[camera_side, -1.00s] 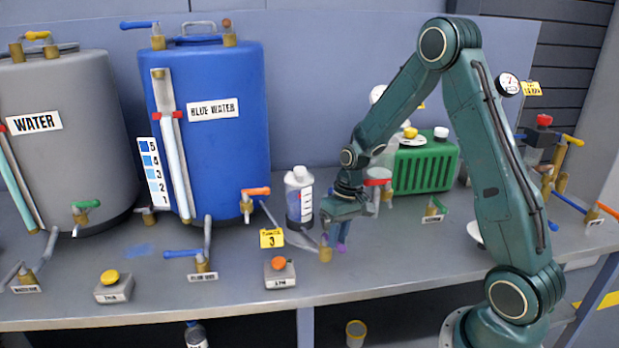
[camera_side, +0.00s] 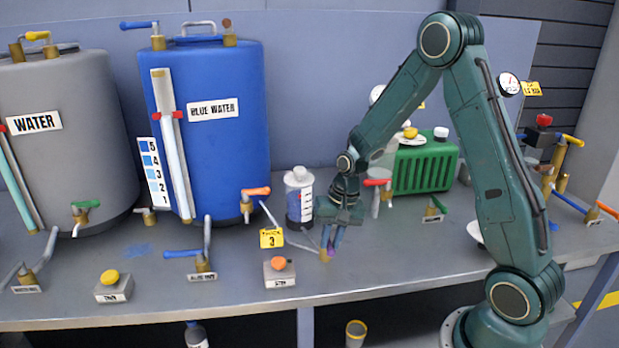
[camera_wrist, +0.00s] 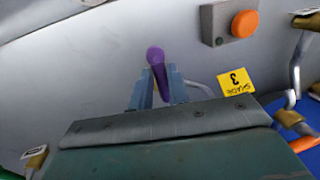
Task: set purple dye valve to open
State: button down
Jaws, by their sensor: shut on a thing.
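The purple dye valve has a purple handle, seen in the side view (camera_side: 331,252) just below my gripper (camera_side: 332,238). Its brass body (camera_side: 325,256) stands near the front of the bench. In the wrist view the purple handle (camera_wrist: 155,56) runs between the two blue-grey fingers of my gripper (camera_wrist: 158,78), which are shut on it. The handle's rounded end sticks out past the fingertips. Most of the valve's body is hidden behind the gripper in the wrist view. A grey pipe (camera_side: 300,243) leads to the valve from the left.
A yellow tag marked 3 (camera_side: 271,238) and an orange button box (camera_side: 279,272) stand left of the valve. A white-capped bottle (camera_side: 299,198) is behind it. The blue water tank (camera_side: 215,140) is back left, a green canister (camera_side: 425,168) back right. The bench front right of the valve is clear.

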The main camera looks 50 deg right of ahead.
jog(key=c, duration=1.3)
grip_release()
jog(key=shift+c, duration=0.2)
jog(key=shift+r, duration=0.1)
notch_tip(320, 180, up, 13)
jog(key=s+d, duration=0.2)
jog(key=shift+r, duration=0.2)
jog(key=shift+a, duration=0.1)
jog(key=s+a+r+n+t, duration=0.1)
jog(key=s+a+r+n, duration=0.2)
jog(key=s, duration=0.3)
jog(key=s+a+r+n+t+h, duration=0.1)
jog(key=s+a+r+n, duration=0.2)
jog(key=s, duration=0.3)
jog(key=s+a+r+n+t, duration=0.2)
jog(key=s+a+r+n, duration=0.1)
jog(key=s+a, duration=0.2)
jog(key=shift+s+h, duration=0.3)
jog(key=shift+s, duration=0.5)
